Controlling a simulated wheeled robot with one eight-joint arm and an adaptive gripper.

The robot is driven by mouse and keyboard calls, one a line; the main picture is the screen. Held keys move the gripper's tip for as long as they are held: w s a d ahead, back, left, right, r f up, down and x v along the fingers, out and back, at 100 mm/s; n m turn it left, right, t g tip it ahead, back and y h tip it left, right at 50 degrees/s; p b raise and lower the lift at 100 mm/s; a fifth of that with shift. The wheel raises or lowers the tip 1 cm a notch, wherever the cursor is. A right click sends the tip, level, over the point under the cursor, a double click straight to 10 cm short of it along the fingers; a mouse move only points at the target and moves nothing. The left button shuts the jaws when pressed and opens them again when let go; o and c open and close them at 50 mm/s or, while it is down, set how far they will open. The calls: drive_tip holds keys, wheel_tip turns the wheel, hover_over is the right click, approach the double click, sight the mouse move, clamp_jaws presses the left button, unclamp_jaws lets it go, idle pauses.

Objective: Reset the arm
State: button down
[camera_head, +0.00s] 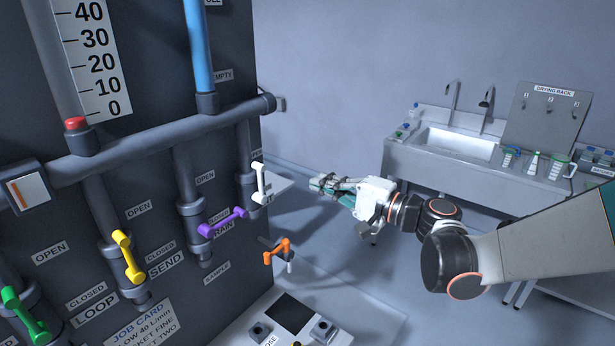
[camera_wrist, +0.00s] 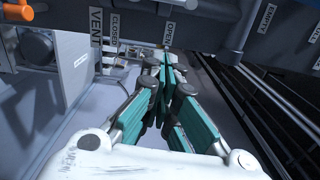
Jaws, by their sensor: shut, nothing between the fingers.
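My gripper (camera_head: 322,183) reaches left across the middle of the head view, toward the dark panel (camera_head: 215,130). Its teal fingers are shut and hold nothing. In the wrist view the closed fingers (camera_wrist: 165,75) point up the picture, toward the labels VENT, CLOSED and OPEN. The white valve handle (camera_head: 261,184) on the panel is to the left of the fingertips, with a gap between them in the head view. My arm comes in from the right edge, bent at its joints, and hides part of the floor and bench behind it.
Green (camera_head: 24,318), yellow (camera_head: 128,257), purple (camera_head: 222,222) and orange (camera_head: 277,251) handles stick out from the pipework. A low pale unit (camera_head: 370,310) stands below. A sink (camera_head: 458,143) and drying rack (camera_head: 548,112) are at the back right. Floor shows between panel and sink.

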drive_tip(key=s+d+f+n+g+h+b, duration=0.35)
drive_tip(key=s+f+h, duration=0.4)
drive_tip(key=s, duration=0.55)
drive_tip(key=s+d+f+n+h+b, duration=0.3)
drive_tip(key=s+d+f+h, duration=0.4)
drive_tip(key=s+d, duration=0.5)
drive_tip(key=shift+s+f+n, duration=0.3)
drive_tip(key=shift+f+n, duration=0.1)
drive_tip(key=shift+n, duration=0.25)
